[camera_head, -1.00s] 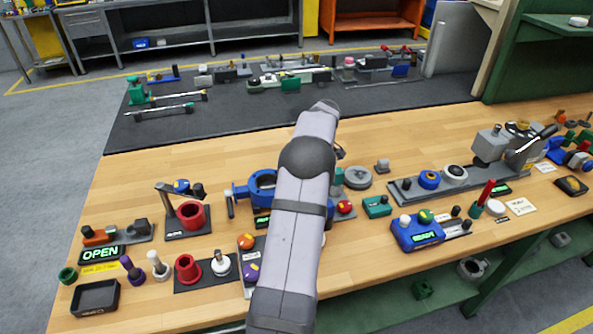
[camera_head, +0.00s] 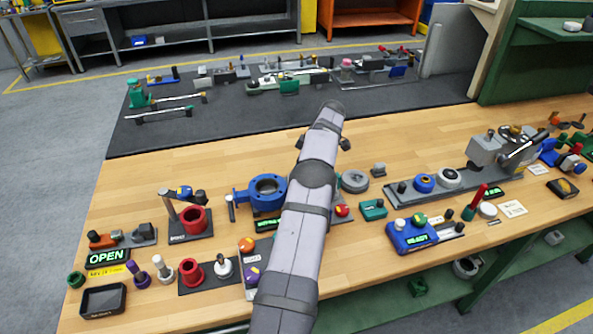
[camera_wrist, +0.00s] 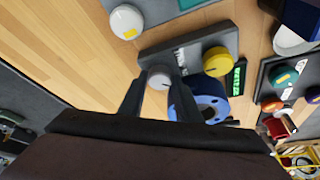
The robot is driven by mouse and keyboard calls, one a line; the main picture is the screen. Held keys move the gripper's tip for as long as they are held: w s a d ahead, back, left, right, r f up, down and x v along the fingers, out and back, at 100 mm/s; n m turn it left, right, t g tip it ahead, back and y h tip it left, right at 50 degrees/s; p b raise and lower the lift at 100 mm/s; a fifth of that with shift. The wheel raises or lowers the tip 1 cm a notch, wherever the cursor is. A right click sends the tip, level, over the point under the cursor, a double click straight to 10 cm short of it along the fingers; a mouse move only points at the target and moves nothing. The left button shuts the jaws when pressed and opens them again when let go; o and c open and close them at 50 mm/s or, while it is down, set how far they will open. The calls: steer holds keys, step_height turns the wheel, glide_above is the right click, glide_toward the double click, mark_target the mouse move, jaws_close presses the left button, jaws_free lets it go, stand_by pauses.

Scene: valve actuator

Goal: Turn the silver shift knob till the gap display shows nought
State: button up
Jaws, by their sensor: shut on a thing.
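In the wrist view the silver shift knob (camera_wrist: 158,81), a small grey round cap, sits at one end of a dark grey plate (camera_wrist: 190,46). My gripper (camera_wrist: 161,76) has its two dark fingers on either side of the knob and is shut on it. A yellow knob (camera_wrist: 217,61) stands at the plate's other end. A small black display with green characters (camera_wrist: 238,77) lies beside the yellow knob; I cannot read it. In the head view my arm hides the gripper and the silver knob.
A blue flanged valve body (camera_head: 265,189) is left of my arm, close to the fingers in the wrist view. A teal block (camera_head: 372,209) and a blue READY box (camera_head: 411,236) stand to the right. Bare wood lies behind the valve body.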

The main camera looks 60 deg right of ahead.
stand_by(0.3)
steer(key=o, duration=1.1)
steer(key=shift+c, duration=0.2)
steer(key=shift+a+f+m+b, duration=0.15)
steer(key=shift+m+b, duration=0.15)
steer(key=shift+b, duration=0.2)
